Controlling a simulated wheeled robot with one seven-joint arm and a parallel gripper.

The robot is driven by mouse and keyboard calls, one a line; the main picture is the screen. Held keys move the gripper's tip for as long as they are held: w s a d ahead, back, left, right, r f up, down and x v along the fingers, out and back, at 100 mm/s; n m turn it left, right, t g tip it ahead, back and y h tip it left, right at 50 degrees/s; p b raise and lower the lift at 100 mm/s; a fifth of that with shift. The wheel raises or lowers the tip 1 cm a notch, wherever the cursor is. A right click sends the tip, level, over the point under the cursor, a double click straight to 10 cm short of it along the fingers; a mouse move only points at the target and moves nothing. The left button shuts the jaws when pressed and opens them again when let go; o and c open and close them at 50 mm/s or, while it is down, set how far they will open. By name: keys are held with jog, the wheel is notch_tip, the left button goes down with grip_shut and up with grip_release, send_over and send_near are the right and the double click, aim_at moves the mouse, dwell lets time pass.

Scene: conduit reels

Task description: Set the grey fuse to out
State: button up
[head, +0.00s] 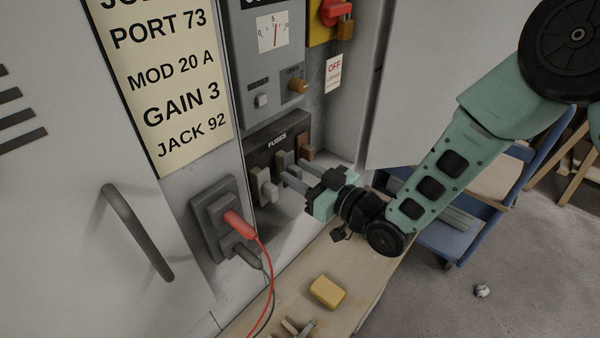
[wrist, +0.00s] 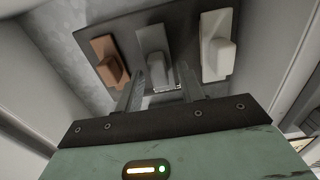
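The grey fuse (wrist: 154,42) is the middle one of three on the dark fuse panel in the wrist view, between a brown fuse (wrist: 109,62) and a white fuse (wrist: 217,45). In the head view the grey fuse (head: 281,159) is partly covered by my fingers. My gripper (wrist: 161,74) is open, with one finger on each side of the grey fuse's handle, close to it. A gap seems to show beside the handle; I cannot tell whether either finger touches. The head view shows my gripper (head: 291,168) reaching in from the right.
The white fuse (head: 264,186) and brown fuse (head: 306,149) stand close on either side. Below left, red and black plugs (head: 238,222) with hanging leads sit in a jack block. A bench with a yellow block (head: 327,292) lies below. An open cabinet door (head: 415,85) stands at right.

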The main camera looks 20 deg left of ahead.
dwell(0.3)
jog(key=b+v, duration=0.2)
jog(key=v, duration=1.5)
jog(key=shift+d, duration=0.2)
jog(key=shift+r, duration=0.1)
jog(key=s+d+r+m+g+h+p, duration=0.1)
jog(key=d+r+m+g+h+p, duration=0.1)
jog(key=d+r+h+p, duration=0.7)
jog(key=s+d+r+m+g+h, duration=0.2)
jog(key=s+r+h, duration=0.1)
jog(key=s, duration=0.4)
jog(key=s+d+r+m+g+h, duration=0.1)
jog(key=s+d+r+g+h, duration=0.1)
jog(key=s, duration=0.5)
notch_tip(320, 180, up, 2)
jog(key=shift+s+d+r+m+g+h, duration=0.1)
jog(key=shift+s+d+m+g+h, duration=0.3)
jog(key=shift+h, duration=0.6)
